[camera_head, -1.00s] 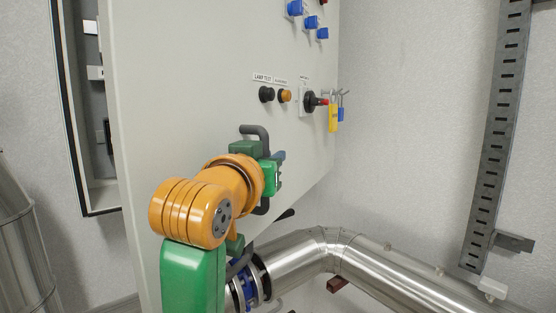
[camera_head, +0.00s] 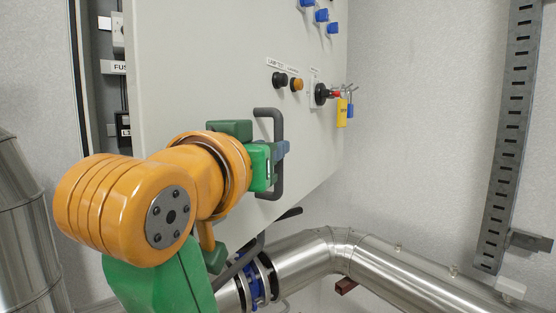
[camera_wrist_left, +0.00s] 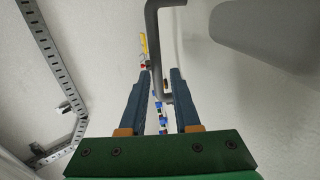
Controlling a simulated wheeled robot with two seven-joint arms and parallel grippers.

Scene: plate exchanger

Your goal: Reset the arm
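The green and orange arm with my left gripper (camera_head: 283,150) comes in from the lower left. The gripper is at the dark U-shaped handle (camera_head: 278,185) on the grey cabinet door (camera_head: 200,65). In the left wrist view, the two blue-grey fingers (camera_wrist_left: 161,72) stand apart. The handle (camera_wrist_left: 154,35) runs between them in the picture, with gaps at the sides, so they are not clamped on it. How deep the bar sits between the fingers is unclear. My right gripper is in neither view.
The door stands open, showing labelled parts inside the cabinet (camera_head: 112,70). A rotary switch with a yellow padlock (camera_head: 342,113) sticks out at the door's right. A steel pipe (camera_head: 395,275) runs below, and a metal duct (camera_head: 22,225) stands at left. A slotted rail (camera_head: 508,140) is on the wall.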

